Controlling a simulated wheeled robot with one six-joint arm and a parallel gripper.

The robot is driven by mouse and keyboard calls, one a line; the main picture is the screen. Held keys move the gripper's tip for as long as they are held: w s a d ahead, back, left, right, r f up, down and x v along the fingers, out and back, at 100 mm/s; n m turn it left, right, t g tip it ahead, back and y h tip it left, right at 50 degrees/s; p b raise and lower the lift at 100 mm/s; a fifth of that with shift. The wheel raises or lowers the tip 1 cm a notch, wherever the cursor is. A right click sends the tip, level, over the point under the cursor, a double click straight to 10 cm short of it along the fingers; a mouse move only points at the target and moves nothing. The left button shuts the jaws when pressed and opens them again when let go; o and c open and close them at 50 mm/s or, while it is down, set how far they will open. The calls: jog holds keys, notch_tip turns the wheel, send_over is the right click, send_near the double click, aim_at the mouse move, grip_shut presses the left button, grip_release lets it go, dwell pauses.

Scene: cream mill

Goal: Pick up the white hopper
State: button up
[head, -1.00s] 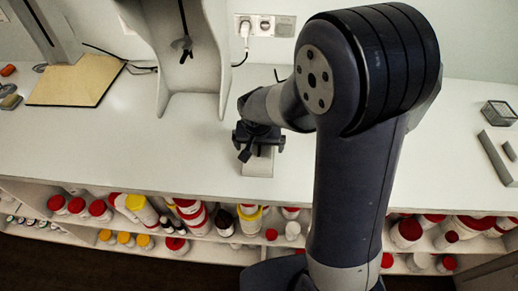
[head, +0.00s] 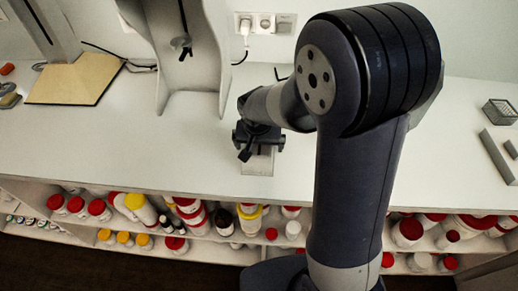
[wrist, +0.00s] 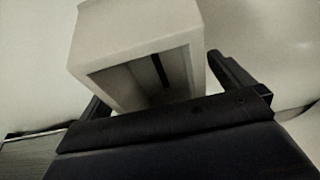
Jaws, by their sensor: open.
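The white hopper (head: 258,163) is a small pale box on the white bench, near its front edge, partly hidden under my gripper (head: 259,142). In the wrist view the hopper (wrist: 135,45) shows large and close, with a rectangular opening facing the camera and a dark slot inside. My gripper (wrist: 168,92) is open, with one dark finger on each side of the hopper. I see a gap at the right finger; at the left finger I cannot tell whether they touch. The fingertips are partly hidden.
A pale upright stand (head: 192,60) is behind and left of the hopper. A tan board (head: 75,80) lies at the left. Grey bars (head: 497,157) and a small wire-like box (head: 499,112) lie at the right. Shelves below hold jars, some red-lidded (head: 408,232). The bench left of the hopper is clear.

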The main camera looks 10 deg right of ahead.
jog(key=c, duration=1)
jog(key=shift+r, duration=0.15)
